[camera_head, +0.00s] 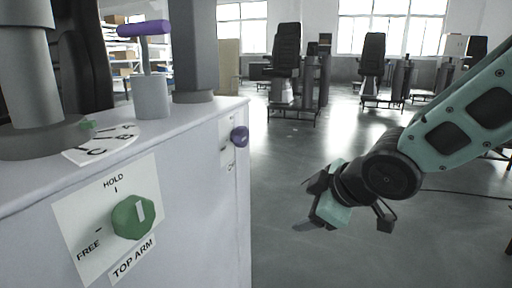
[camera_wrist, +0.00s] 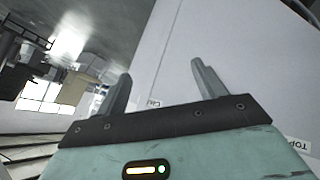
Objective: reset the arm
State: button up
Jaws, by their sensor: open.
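My arm (camera_head: 465,125) reaches in from the right in the head view, teal with dark joints. My gripper (camera_head: 310,205) hangs over the open floor, right of the white cabinet (camera_head: 200,215) and apart from it. In the wrist view my gripper (camera_wrist: 160,85) shows two grey fingers spread wide with nothing between them. The white cabinet's wall (camera_wrist: 240,50) lies beyond the fingers there.
The cabinet's front bears a green knob (camera_head: 134,217) on a HOLD/FREE plate labelled TOP ARM. A purple knob (camera_head: 239,137) is on its side and a purple-handled lever (camera_head: 144,30) on top. Black chairs (camera_head: 285,60) stand far back. The grey floor (camera_head: 300,150) between is clear.

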jog(key=s+d+f+m+g+h, duration=0.2)
jog(key=s+m+g, duration=0.15)
jog(key=s, duration=0.75)
jog(key=s+d+f+m+g+h, duration=0.1)
jog(key=s+f+m+g+h, duration=0.2)
jog(key=s, duration=0.8)
notch_tip(320, 180, up, 38)
jog(key=s+g+y+p, duration=0.1)
jog(key=p, duration=3.7)
jog(key=shift+d+r+p, duration=0.2)
jog(key=shift+r+p, duration=0.05)
jog(key=shift+p, duration=0.05)
